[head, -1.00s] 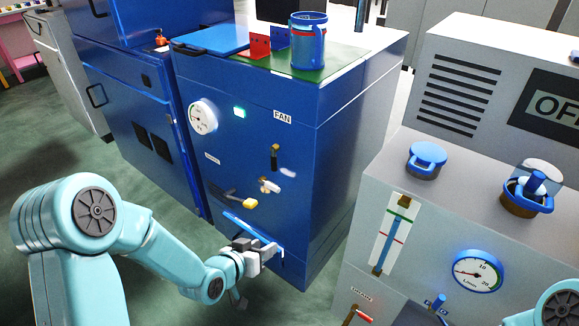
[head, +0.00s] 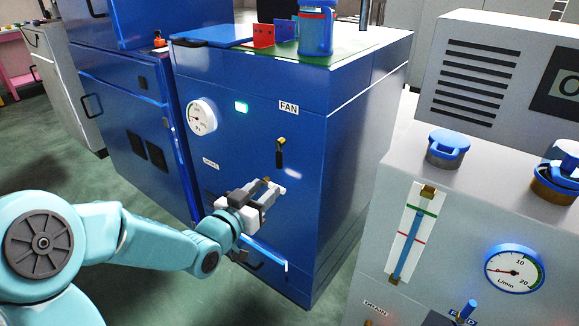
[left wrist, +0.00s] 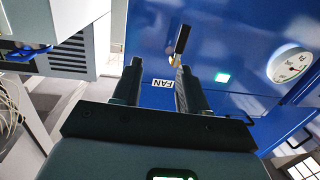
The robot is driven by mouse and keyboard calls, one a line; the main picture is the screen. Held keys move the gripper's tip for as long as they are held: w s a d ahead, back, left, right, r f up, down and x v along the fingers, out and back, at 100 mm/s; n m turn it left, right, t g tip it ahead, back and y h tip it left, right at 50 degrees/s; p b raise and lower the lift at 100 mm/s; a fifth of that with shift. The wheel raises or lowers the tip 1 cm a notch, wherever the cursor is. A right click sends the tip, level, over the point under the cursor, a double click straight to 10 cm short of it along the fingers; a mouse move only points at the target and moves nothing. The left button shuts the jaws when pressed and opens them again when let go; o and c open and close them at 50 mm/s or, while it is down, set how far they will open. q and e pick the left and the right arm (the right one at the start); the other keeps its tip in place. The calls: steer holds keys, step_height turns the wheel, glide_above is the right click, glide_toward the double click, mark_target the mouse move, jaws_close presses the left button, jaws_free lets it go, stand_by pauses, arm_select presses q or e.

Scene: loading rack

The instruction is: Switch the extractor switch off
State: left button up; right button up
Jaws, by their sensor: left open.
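The blue cabinet (head: 255,150) has a small switch lever (head: 280,153) with a dark handle below a FAN label (head: 288,107). The lever hangs roughly upright. A green lamp (head: 241,106) is lit left of the label. My left gripper (head: 268,188) is open and empty, just below the lever in the head view. In the left wrist view the lever (left wrist: 182,40) shows near the tip of the right-hand finger; I cannot tell whether they touch. The FAN label (left wrist: 162,83) appears upside down there. My right gripper is out of view.
A round gauge (head: 201,117) sits left of the lamp. A blue bar handle (head: 264,252) is low on the cabinet front. A grey machine (head: 450,210) with a flow tube and dial stands close on the right. A blue mug (head: 316,35) stands on the cabinet top.

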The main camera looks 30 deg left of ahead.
mark_target(278, 159)
arm_select(q)
steer(key=shift+t+y, duration=0.3)
steer(key=shift+y, duration=0.3)
steer(key=w+a, duration=0.1)
steer(key=w, duration=0.4)
steer(key=w+a+b, duration=0.1)
steer(key=w+a, duration=0.1)
steer(key=w, duration=0.2)
steer(key=w+a+b, duration=0.1)
steer(key=w+a, duration=0.1)
steer(key=w, duration=0.3)
steer(key=shift+w+f, duration=0.3)
steer(key=shift+b, duration=0.3)
jaws_close()
